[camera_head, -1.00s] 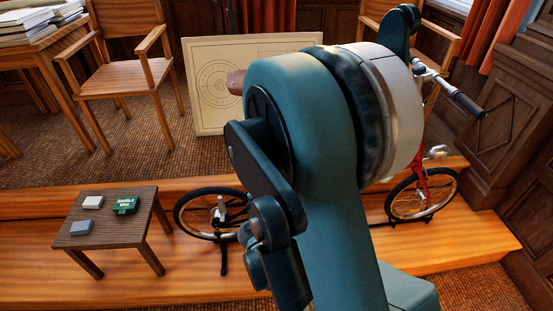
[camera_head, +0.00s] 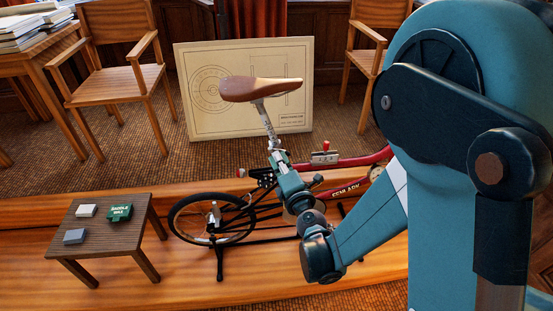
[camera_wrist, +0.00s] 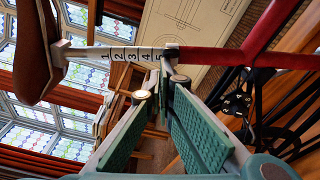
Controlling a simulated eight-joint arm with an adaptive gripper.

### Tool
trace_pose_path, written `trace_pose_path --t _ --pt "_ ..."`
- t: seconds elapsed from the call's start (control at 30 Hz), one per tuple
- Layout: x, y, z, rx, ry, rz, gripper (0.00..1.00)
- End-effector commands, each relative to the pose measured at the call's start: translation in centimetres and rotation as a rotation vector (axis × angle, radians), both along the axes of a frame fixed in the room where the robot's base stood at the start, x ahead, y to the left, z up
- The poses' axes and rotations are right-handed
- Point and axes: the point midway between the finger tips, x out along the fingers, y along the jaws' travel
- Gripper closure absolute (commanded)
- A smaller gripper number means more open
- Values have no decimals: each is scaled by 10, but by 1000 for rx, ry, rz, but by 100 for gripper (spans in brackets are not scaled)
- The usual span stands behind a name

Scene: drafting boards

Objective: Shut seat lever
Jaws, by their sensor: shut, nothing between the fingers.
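The bicycle's brown saddle (camera_head: 262,89) sits on a pale seat post (camera_head: 266,120) above the red frame (camera_head: 345,187). In the wrist view the saddle (camera_wrist: 34,50) is at the left, and the post (camera_wrist: 115,54) carries the numbers 1 to 5. I cannot clearly make out the seat lever; the fingertips hide part of the collar area. My gripper (camera_head: 278,156) is shut and empty, its tips (camera_wrist: 161,88) close beside the collar. I cannot tell whether they touch anything.
A silver plate with a red knob (camera_head: 325,154) sits on the frame. The rear wheel (camera_head: 190,225) is beside a stand on the wooden platform (camera_head: 190,270). A small table (camera_head: 85,240) with blocks stands left. A drawing board (camera_head: 300,120) leans behind the saddle.

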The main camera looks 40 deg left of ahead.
Motion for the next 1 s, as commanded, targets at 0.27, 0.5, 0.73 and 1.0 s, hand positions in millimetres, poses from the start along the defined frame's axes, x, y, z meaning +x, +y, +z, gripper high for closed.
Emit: trace_pose_path --t 0.27,0.5,0.73,1.0 --pt "9 -6 -6 -62 56 153 100" --pt "14 -7 -3 -92 84 299 100" --pt "18 -8 0 -120 112 436 100" --pt "17 -9 0 -131 122 489 100"
